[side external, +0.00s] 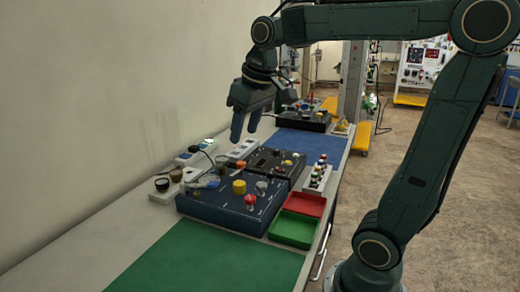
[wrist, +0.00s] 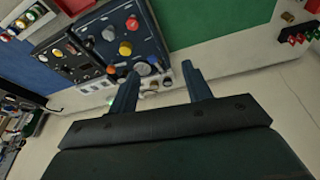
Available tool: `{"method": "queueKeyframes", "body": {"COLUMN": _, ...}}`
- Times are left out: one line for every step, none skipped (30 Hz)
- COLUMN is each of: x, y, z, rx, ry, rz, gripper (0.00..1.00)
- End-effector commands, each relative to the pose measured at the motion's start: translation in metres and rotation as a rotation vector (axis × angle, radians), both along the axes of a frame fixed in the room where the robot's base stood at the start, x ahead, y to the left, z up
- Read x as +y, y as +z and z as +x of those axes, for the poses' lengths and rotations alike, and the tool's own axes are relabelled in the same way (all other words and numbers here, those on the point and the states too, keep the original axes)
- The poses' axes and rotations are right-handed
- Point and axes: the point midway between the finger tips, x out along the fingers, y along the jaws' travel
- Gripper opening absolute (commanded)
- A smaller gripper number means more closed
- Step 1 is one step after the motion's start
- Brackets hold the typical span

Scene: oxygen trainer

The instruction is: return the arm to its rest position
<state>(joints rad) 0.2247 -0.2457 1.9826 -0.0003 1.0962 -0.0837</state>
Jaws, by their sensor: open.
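My gripper (side external: 245,128) hangs from the dark green arm, fingers pointing down, in the air above the bench in the side external view. Its two blue fingers are apart with nothing held between them. They also show in the wrist view (wrist: 160,72), spread apart. The blue trainer box (side external: 228,208), with yellow, red and grey knobs, sits on the bench below and in front of the gripper. In the wrist view the trainer panel (wrist: 118,32) lies beyond the fingertips, and the left fingertip overlaps its edge in the picture.
A red tray (side external: 304,204) and a green tray (side external: 291,231) stand at the bench's right edge. A rack of small bottles (side external: 318,177) is beside the black box (side external: 275,163). The green mat (side external: 205,262) and blue mat (side external: 312,146) have bare areas. The wall runs along the left.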

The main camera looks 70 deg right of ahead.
Motion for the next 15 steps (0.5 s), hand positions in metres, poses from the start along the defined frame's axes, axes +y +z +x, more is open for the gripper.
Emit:
{"method": "queueKeyframes", "body": {"x": 0.009, "y": -0.001, "z": -0.012, "rx": -0.017, "ry": 0.015, "rz": -0.002, "gripper": 0.49}}
{"method": "queueKeyframes", "body": {"x": 0.013, "y": -0.003, "z": -0.018, "rx": -0.024, "ry": 0.022, "rz": -0.002, "gripper": 0.49}}
{"method": "queueKeyframes", "body": {"x": 0.019, "y": -0.006, "z": -0.026, "rx": -0.036, "ry": 0.030, "rz": -0.003, "gripper": 0.49}}
{"method": "queueKeyframes", "body": {"x": 0.023, "y": -0.007, "z": -0.032, "rx": -0.045, "ry": 0.038, "rz": -0.003, "gripper": 0.49}}
{"method": "queueKeyframes", "body": {"x": 0.027, "y": -0.009, "z": -0.038, "rx": -0.053, "ry": 0.044, "rz": -0.003, "gripper": 0.49}}
{"method": "queueKeyframes", "body": {"x": 0.032, "y": -0.012, "z": -0.046, "rx": -0.065, "ry": 0.052, "rz": -0.002, "gripper": 0.49}}
{"method": "queueKeyframes", "body": {"x": 0.035, "y": -0.015, "z": -0.052, "rx": -0.074, "ry": 0.059, "rz": -0.003, "gripper": 0.49}}
{"method": "queueKeyframes", "body": {"x": 0.039, "y": -0.018, "z": -0.058, "rx": -0.081, "ry": 0.066, "rz": -0.003, "gripper": 0.49}}
{"method": "queueKeyframes", "body": {"x": 0.043, "y": -0.022, "z": -0.066, "rx": -0.093, "ry": 0.075, "rz": -0.002, "gripper": 0.49}}
{"method": "queueKeyframes", "body": {"x": 0.046, "y": -0.025, "z": -0.071, "rx": -0.102, "ry": 0.082, "rz": -0.001, "gripper": 0.49}}
{"method": "queueKeyframes", "body": {"x": 0.049, "y": -0.028, "z": -0.077, "rx": -0.110, "ry": 0.089, "rz": 0.000, "gripper": 0.49}}
{"method": "queueKeyframes", "body": {"x": 0.053, "y": -0.032, "z": -0.085, "rx": -0.122, "ry": 0.097, "rz": 0.001, "gripper": 0.49}}
{"method": "queueKeyframes", "body": {"x": 0.055, "y": -0.036, "z": -0.090, "rx": -0.130, "ry": 0.103, "rz": 0.002, "gripper": 0.49}}
{"method": "queueKeyframes", "body": {"x": 0.057, "y": -0.039, "z": -0.095, "rx": -0.136, "ry": 0.108, "rz": 0.003, "gripper": 0.49}}
{"method": "queueKeyframes", "body": {"x": 0.060, "y": -0.044, "z": -0.101, "rx": -0.145, "ry": 0.117, "rz": 0.004, "gripper": 0.49}}
